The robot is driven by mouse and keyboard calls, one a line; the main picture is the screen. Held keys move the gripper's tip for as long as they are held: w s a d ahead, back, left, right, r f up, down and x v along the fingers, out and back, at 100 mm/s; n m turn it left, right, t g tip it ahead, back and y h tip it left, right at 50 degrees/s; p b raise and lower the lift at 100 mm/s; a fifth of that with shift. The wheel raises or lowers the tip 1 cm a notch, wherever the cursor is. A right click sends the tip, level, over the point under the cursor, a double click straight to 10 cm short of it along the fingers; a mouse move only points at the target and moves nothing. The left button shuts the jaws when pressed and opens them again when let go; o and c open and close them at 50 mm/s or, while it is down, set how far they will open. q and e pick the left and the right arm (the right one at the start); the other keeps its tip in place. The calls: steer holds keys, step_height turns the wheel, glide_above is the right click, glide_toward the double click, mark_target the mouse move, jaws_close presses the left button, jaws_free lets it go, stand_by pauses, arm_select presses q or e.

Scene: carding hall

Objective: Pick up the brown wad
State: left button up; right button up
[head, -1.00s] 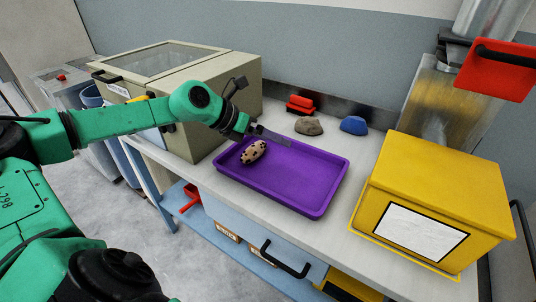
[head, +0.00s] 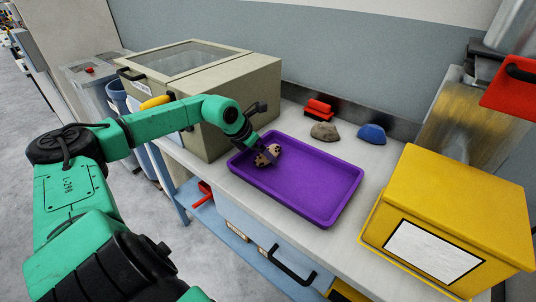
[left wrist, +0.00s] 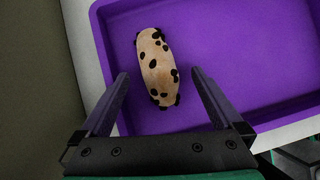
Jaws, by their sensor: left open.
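A tan lump with black spots (head: 266,155) lies in the left part of the purple tray (head: 318,213). It also shows in the left wrist view (left wrist: 155,62), upright in the picture. My left gripper (head: 268,160) is open at this lump and partly covers it in the head view. In the left wrist view its fingers (left wrist: 160,74) point toward the lump, one to each side, with gaps between. A plain grey-brown wad (head: 324,131) sits on the table behind the tray, apart from my gripper. My right gripper is not in view.
A blue wad (head: 371,134) and a red object (head: 318,108) are at the back of the table. A beige machine (head: 225,85) stands close left of the tray, a yellow box (head: 450,210) to its right. Most of the tray is bare.

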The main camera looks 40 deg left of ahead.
arm_select(q)
steer(key=shift+x, duration=1.2)
steer(key=c, duration=1.4)
steer(key=shift+r, duration=0.1)
